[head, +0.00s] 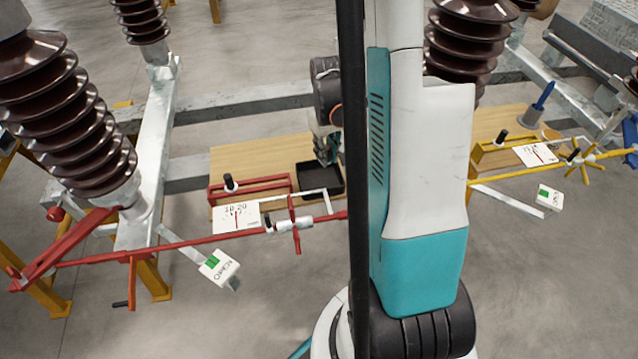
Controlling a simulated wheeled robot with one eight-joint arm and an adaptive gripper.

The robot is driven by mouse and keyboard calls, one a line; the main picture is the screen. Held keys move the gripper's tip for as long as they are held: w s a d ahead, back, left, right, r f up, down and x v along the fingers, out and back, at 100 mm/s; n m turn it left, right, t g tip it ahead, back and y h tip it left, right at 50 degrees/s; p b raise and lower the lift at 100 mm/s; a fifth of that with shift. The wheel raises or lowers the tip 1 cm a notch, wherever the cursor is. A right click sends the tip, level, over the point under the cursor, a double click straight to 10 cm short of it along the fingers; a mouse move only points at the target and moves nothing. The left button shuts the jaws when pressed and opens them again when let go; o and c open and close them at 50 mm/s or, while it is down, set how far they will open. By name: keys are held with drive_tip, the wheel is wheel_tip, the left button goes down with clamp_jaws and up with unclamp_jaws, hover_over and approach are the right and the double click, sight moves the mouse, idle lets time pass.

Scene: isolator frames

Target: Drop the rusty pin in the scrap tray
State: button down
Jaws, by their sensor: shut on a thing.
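The scrap tray is most likely the black open tray (336,189) on the wooden board, left of my arm in the head view. The visible tray floor looks empty.
A red frame with a black knob (230,183) and a white scale card (236,217) stand left of the tray. A red rod (190,243) crosses in front. Brown ribbed insulators (70,120) rise at left. My arm hides the middle.

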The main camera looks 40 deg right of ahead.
drive_tip(key=shift+f, duration=0.75)
drive_tip(key=c, duration=1.4)
unclamp_jaws()
drive_tip(key=shift+r, duration=0.15)
wheel_tip(320, 180, up, 12)
drive_tip(key=shift+f, duration=0.1)
